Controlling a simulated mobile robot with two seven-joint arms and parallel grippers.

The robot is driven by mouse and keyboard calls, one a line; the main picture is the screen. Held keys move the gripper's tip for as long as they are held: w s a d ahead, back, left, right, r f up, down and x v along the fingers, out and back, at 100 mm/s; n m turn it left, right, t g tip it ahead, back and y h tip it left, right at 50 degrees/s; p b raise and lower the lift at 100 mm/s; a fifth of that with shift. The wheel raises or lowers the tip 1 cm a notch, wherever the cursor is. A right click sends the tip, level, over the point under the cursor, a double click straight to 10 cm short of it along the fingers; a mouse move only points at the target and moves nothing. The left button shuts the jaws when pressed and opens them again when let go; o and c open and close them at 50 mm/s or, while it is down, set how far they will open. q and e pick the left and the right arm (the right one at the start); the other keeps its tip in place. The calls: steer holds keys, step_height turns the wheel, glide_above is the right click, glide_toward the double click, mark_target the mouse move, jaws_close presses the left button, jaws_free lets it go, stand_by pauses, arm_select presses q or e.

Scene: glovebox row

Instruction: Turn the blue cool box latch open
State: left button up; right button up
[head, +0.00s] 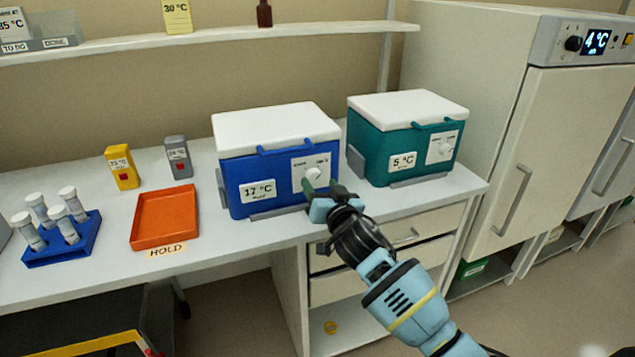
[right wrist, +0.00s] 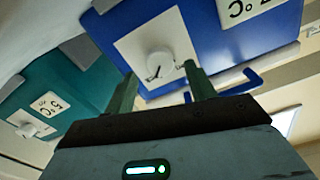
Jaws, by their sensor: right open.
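The blue cool box (head: 236,172) stands on the bench with its white lid shut and a "17 °C" label on its front. Its latch (head: 313,174) is a round white knob on a white plate at the right of the front face. In the right wrist view, upside down, the latch knob (right wrist: 159,65) has a dark pointer mark. My right gripper (head: 320,185) is open and empty just in front of the latch. In the right wrist view its green fingers (right wrist: 160,72) appear on either side of the knob; I see no contact. My left gripper is not in view.
A teal cool box (head: 372,144) labelled "5 °C" stands close on the right. An orange tray (head: 137,234), a blue tube rack (head: 62,252), and yellow (head: 122,171) and grey (head: 178,160) small devices are left. Drawers (head: 425,228) are below; a shelf (head: 120,48) is above.

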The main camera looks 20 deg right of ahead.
mark_target(314, 177)
steer(key=shift+w+a, duration=0.1)
steer(key=shift+w, duration=1.15)
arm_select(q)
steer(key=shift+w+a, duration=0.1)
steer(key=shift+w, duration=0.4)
arm_select(e)
steer(key=c, duration=1)
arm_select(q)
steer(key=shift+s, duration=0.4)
